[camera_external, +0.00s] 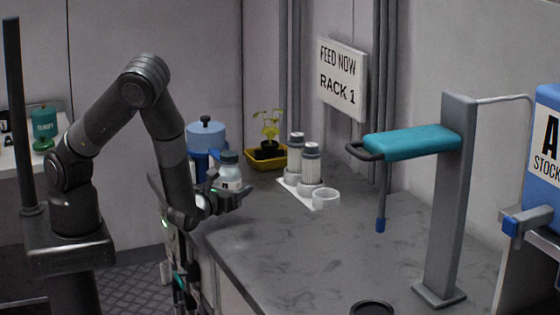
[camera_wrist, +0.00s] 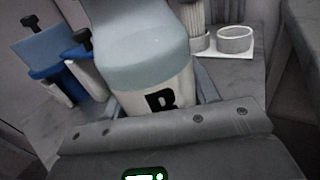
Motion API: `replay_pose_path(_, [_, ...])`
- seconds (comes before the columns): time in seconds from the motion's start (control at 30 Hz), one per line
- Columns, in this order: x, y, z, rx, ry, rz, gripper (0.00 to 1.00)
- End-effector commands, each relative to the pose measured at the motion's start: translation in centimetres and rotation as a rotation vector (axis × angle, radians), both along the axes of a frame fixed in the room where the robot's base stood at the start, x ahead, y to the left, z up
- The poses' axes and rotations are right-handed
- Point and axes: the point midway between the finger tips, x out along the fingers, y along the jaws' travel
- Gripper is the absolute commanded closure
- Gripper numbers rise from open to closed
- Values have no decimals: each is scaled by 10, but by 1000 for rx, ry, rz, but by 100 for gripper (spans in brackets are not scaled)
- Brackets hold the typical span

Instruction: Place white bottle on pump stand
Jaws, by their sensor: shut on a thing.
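The white bottle (camera_external: 230,172) has a grey-blue upper part and a white body. In the wrist view it fills the upper middle (camera_wrist: 150,62), and a black letter shows on its white part. My gripper (camera_external: 226,193) is shut on the bottle and holds it roughly upright near the counter's left end. A grey post with a teal arm (camera_external: 412,142) stands on the right and looks like the pump stand. The bottle is well apart from this stand.
A white tray (camera_external: 318,206) holds two white cylinders (camera_external: 311,163) and an open cup (camera_external: 326,198). A blue container (camera_external: 206,136) and a yellow-potted plant (camera_external: 267,157) stand behind. A dark ring (camera_external: 372,308) lies at the front. The counter's middle (camera_external: 300,250) is clear.

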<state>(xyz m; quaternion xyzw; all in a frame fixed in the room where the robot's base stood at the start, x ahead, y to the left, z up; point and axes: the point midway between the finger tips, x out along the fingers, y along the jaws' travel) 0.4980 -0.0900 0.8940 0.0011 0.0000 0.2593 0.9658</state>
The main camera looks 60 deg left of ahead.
Motion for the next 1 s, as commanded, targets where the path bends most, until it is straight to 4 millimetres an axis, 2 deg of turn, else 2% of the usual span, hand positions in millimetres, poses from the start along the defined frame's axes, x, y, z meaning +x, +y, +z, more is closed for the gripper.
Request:
replay_pose_path(0.17, [5, 5, -6, 1, -1, -1, 83])
replay_pose_path(0.53, [5, 5, -41, 2, 0, -1, 83])
replay_pose_path(1.0, [5, 5, -48, 1, -1, -1, 83])
